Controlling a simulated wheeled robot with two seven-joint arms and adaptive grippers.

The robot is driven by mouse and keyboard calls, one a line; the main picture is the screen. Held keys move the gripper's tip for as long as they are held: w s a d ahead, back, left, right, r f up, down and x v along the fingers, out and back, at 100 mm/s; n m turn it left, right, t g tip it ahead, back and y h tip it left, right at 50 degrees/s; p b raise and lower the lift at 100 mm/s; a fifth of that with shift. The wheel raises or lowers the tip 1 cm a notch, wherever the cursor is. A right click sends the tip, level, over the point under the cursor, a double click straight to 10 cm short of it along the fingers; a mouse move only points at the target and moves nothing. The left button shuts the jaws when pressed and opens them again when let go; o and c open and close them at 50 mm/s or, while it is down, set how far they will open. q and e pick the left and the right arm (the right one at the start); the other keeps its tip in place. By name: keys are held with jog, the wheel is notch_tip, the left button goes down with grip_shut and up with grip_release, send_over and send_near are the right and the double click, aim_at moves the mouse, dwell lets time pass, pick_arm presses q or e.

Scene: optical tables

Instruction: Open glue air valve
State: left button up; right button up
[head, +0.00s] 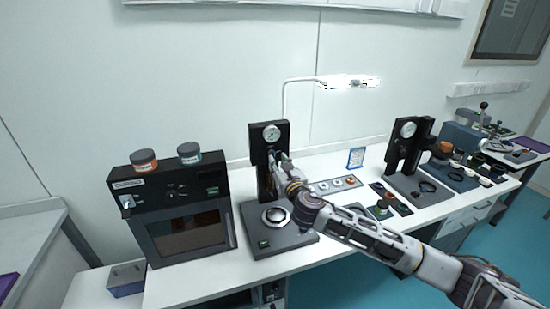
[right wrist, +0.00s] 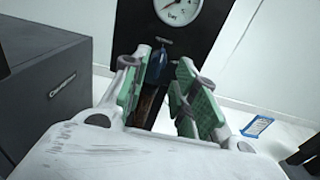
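The glue station (head: 268,140) is a black upright panel with a round white pressure gauge (head: 271,133) near its top and a dark base. In the right wrist view the gauge (right wrist: 180,8) is at the top. Below it is a dark blue part (right wrist: 157,64), which looks like the valve's handle, with a small metal piece above it. My right gripper (right wrist: 160,85) is open, its green-padded fingers on either side of the blue part in this view. Contact cannot be told. In the head view my right gripper (head: 276,160) is in front of the panel and partly hides it. My left gripper is out of view.
A black curing oven (head: 185,205) with two orange- and teal-marked jars on top stands left of the station. A lamp (head: 345,82) arches behind. Small coloured parts lie to the right, before a second gauge station (head: 405,150). A small blue-framed sign (head: 356,158) stands at the back.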

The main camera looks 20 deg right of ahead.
jog(key=shift+w+a+p, duration=0.1)
jog(key=shift+w+p, duration=0.2)
jog(key=shift+w, duration=1.8)
grip_shut()
